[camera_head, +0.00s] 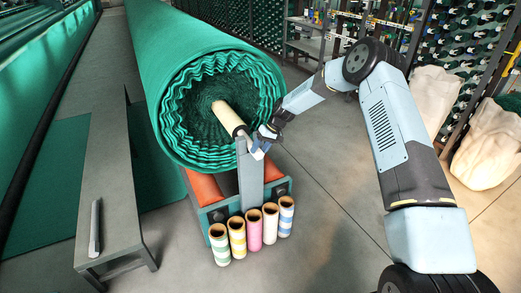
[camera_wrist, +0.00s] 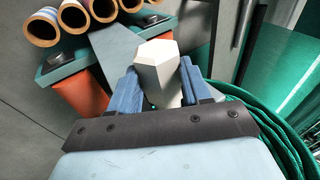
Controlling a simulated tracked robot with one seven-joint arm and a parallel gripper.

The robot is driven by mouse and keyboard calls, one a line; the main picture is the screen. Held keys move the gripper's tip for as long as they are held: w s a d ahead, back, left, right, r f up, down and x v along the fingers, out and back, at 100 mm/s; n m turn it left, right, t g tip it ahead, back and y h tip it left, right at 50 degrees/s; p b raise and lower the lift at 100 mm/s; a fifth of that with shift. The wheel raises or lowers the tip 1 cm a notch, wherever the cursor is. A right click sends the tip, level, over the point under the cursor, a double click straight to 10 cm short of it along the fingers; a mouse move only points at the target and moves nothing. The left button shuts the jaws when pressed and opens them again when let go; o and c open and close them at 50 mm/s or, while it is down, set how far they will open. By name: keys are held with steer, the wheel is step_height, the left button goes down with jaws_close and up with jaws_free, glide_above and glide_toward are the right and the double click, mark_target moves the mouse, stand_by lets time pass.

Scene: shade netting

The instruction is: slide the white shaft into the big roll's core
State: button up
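The big green roll (camera_head: 200,80) lies with its open, ruffled end facing me. Its pale core tube (camera_head: 228,117) sticks out of the middle. My gripper (camera_head: 264,141) is just in front of the core's end. In the wrist view its blue fingers (camera_wrist: 158,82) are shut on the white shaft (camera_wrist: 163,62), whose six-sided end points up between them. A short white end of the shaft (camera_head: 256,152) shows below my gripper in the head view. The shaft looks to be at the core's mouth; its far part is hidden, so I cannot tell how deep it is.
A grey upright post (camera_head: 250,176) on a teal stand with orange pads (camera_head: 205,187) stands right below my gripper. Several coloured small rolls (camera_head: 254,230) stand in front of it. A long grey bench (camera_head: 105,190) is at left.

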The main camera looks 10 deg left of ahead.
steer(key=o, duration=0.5)
steer(key=shift+o, duration=0.2)
steer(key=shift+d, duration=0.1)
steer(key=v, duration=1.3)
steer(key=shift+w+r, duration=0.15)
steer(key=shift+r, duration=0.25)
